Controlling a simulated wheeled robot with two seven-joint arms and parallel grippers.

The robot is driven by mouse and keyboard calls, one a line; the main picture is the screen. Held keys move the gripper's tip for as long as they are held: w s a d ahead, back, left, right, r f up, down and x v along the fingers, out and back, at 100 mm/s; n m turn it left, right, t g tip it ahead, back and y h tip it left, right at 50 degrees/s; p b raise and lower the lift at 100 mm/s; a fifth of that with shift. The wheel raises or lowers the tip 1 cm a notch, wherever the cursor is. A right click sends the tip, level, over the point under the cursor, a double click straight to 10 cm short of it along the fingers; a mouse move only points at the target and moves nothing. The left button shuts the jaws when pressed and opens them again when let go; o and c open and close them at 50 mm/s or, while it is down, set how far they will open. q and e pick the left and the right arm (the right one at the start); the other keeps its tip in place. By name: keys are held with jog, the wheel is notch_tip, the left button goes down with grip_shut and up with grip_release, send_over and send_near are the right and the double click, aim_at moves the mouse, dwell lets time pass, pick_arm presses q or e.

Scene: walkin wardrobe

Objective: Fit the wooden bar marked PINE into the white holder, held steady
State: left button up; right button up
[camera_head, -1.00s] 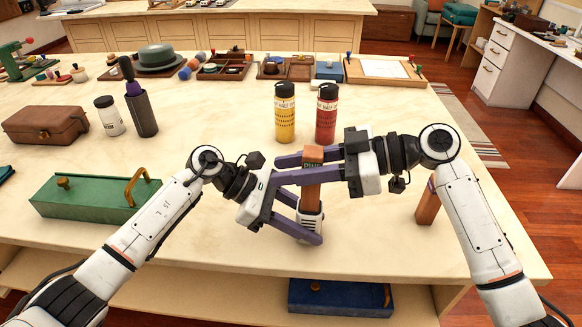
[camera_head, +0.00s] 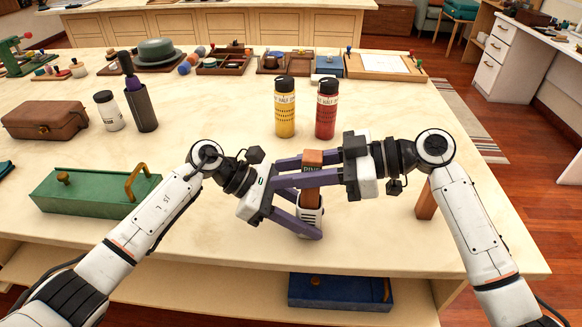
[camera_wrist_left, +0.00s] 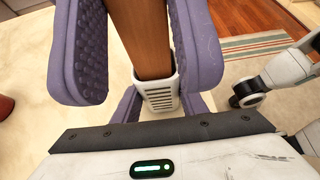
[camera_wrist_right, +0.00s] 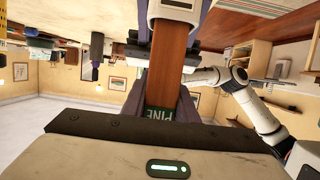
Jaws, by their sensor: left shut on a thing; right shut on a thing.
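The reddish-brown wooden bar (camera_head: 312,157) stands roughly upright, its green PINE label partly hidden by a finger; the label shows clearly in the right wrist view (camera_wrist_right: 160,114). My right gripper (camera_head: 284,172) is shut on the bar's upper part. The white slotted holder (camera_head: 310,218) is below it, with my left gripper (camera_head: 312,224) shut around it. In the left wrist view the bar's lower end enters the mouth of the holder (camera_wrist_left: 160,100). How deep it sits inside is hidden.
A second wooden bar (camera_head: 426,203) stands behind my right forearm. Yellow (camera_head: 285,108) and red (camera_head: 326,108) bottles stand beyond the grippers. A green box (camera_head: 95,192) is at left. A blue box (camera_head: 340,291) lies on the lower shelf. The tabletop between is clear.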

jog(key=shift+f, duration=1.45)
jog(key=o, duration=1.1)
jog(key=v, duration=1.2)
pick_arm(q)
jog(key=o, duration=1.2)
jog(key=shift+c, duration=0.2)
